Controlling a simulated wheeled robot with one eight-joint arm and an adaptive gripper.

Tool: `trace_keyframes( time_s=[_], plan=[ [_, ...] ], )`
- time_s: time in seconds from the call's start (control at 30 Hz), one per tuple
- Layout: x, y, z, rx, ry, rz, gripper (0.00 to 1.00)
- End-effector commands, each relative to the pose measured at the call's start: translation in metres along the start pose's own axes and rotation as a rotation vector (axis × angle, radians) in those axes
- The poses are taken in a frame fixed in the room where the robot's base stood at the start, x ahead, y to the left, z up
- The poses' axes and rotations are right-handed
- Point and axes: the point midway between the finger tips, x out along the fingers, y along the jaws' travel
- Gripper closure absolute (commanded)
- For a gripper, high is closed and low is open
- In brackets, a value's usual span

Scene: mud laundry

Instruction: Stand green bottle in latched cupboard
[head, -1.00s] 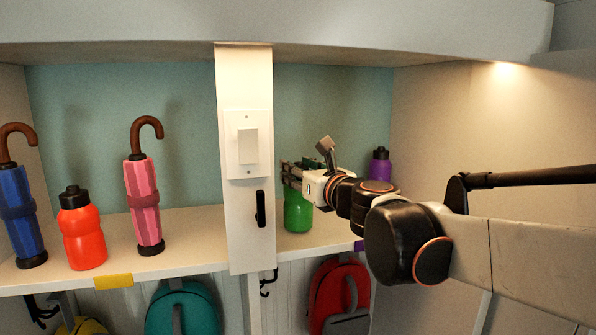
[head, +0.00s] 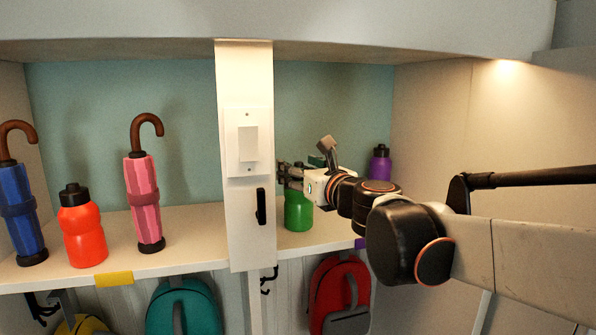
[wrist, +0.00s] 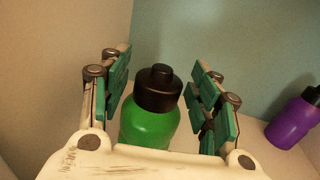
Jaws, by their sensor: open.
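The green bottle (head: 298,214), with a black cap, stands upright on the shelf (head: 325,236) in the right-hand compartment, just right of a pale upright panel. My gripper (head: 298,175) is at its top, reaching in from the right. In the wrist view the green bottle (wrist: 148,124) stands between the two spread fingers of my gripper (wrist: 160,78), with visible gaps on both sides. The pale panel (head: 247,90) carries a switch-like plate (head: 247,144) and a black handle (head: 261,206). I cannot tell whether this panel is a cupboard door.
A purple bottle (head: 380,164) stands further back right; it also shows in the wrist view (wrist: 291,122). Left of the panel stand a pink umbrella (head: 144,200), a red bottle (head: 82,228) and a blue umbrella (head: 20,215). Backpacks hang below the shelf.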

Motion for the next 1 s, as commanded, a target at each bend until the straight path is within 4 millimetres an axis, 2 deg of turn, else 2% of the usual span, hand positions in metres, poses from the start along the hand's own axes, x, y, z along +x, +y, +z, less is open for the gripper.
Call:
trace_keyframes(
  time_s=[0.6,0.8,1.0],
  plan=[
    [-0.095,-0.001,-0.002,0.0,0.0,-0.002,0.43],
    [-0.112,0.0,-0.002,0.0,0.0,-0.001,0.43],
    [-0.117,0.0,-0.001,0.0,0.0,0.0,0.43]
  ],
)
